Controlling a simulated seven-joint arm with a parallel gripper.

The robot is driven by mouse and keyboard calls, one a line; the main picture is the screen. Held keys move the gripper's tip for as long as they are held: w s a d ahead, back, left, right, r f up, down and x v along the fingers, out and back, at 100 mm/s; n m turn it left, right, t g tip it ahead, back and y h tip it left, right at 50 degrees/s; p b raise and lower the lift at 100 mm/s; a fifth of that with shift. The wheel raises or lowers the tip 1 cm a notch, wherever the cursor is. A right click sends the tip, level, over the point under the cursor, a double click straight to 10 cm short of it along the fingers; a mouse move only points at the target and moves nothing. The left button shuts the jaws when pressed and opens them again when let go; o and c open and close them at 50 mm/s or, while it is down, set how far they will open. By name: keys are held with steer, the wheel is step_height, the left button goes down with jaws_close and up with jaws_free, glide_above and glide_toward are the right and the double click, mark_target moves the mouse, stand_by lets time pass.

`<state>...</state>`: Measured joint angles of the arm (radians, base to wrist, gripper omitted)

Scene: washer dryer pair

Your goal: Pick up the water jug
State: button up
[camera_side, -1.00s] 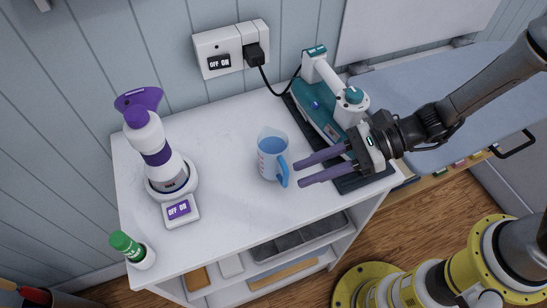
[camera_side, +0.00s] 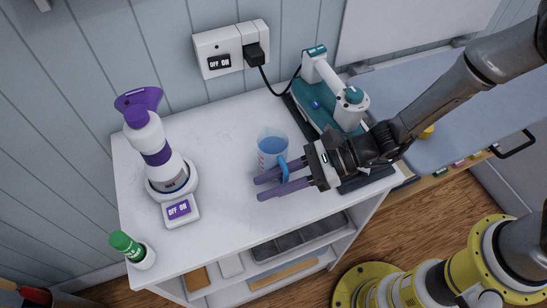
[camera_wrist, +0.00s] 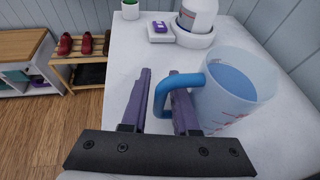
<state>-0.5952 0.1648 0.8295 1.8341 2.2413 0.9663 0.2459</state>
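The water jug (camera_side: 272,145) is a clear measuring jug with blue water and a blue handle. It stands upright on the white cabinet top (camera_side: 225,225). My gripper (camera_side: 258,188) is at the handle side, with its purple fingers apart. In the wrist view, the jug (camera_wrist: 238,100) is at right, and the outer part of its handle lies between my open fingers (camera_wrist: 162,92). The right finger appears to be inside the handle loop, between handle and jug body. The left finger is outside, with a visible gap to the handle.
A teal device (camera_side: 318,108) stands behind my gripper.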

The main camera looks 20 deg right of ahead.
jaws_close()
stand_by(1.3)
